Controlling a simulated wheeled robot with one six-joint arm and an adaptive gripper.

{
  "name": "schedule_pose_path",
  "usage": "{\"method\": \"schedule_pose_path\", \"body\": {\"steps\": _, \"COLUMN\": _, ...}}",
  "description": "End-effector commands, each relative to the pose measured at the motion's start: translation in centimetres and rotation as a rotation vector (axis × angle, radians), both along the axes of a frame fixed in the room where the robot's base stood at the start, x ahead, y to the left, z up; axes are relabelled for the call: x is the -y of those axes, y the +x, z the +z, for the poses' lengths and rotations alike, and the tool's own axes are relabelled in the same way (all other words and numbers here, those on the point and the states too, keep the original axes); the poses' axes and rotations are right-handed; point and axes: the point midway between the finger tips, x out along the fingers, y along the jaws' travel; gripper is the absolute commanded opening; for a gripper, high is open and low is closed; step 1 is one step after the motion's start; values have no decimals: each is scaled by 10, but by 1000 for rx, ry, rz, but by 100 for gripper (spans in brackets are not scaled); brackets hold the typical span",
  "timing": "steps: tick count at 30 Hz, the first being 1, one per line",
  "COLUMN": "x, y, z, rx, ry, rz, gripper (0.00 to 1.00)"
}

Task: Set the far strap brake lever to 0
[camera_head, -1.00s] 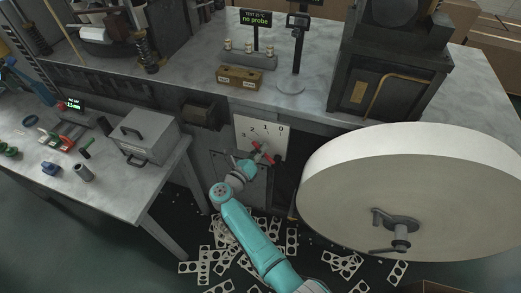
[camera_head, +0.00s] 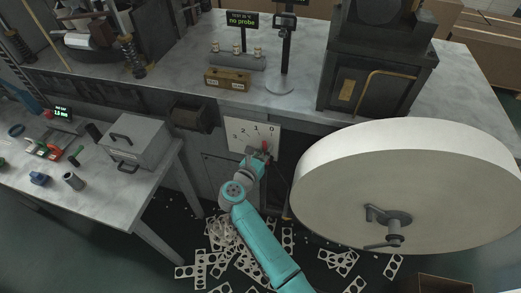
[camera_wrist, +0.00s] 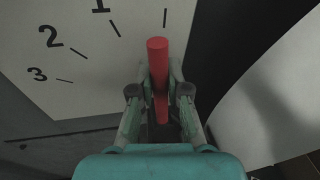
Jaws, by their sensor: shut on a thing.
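The strap brake lever is a red handle (camera_head: 265,147) in front of a white dial plate (camera_head: 240,135) numbered 3, 2, 1, 0 from left to right. In the wrist view the red lever (camera_wrist: 158,65) stands nearly upright, with its top just below the tick mark right of the 1; that tick's number is out of frame. In the head view the lever points up close to the 0. My gripper (camera_wrist: 160,90) is shut on the lever, with one finger on each side. The lever's pivot is hidden behind my gripper.
A large pale wheel (camera_head: 400,165) with a crank stands close to the right of my arm. A table with a grey metal box (camera_head: 140,138) is at the left. Punched strips (camera_head: 228,235) litter the floor below. The bench top (camera_head: 310,105) is above the dial.

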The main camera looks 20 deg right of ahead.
Motion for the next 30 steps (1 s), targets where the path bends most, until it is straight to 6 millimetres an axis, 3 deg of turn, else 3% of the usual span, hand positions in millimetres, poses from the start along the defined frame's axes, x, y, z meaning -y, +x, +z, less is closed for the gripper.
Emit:
{"method": "schedule_pose_path", "body": {"steps": 23, "x": 10, "y": -7, "z": 0, "rx": 72, "ry": 101, "rz": -3, "gripper": 0}}
{"method": "schedule_pose_path", "body": {"steps": 24, "x": 10, "y": -7, "z": 0, "rx": 72, "ry": 101, "rz": -3, "gripper": 18}}
{"method": "schedule_pose_path", "body": {"steps": 27, "x": 10, "y": -7, "z": 0, "rx": 72, "ry": 100, "rz": -3, "gripper": 41}}
{"method": "schedule_pose_path", "body": {"steps": 30, "x": 10, "y": -7, "z": 0, "rx": 72, "ry": 100, "rz": -2, "gripper": 41}}
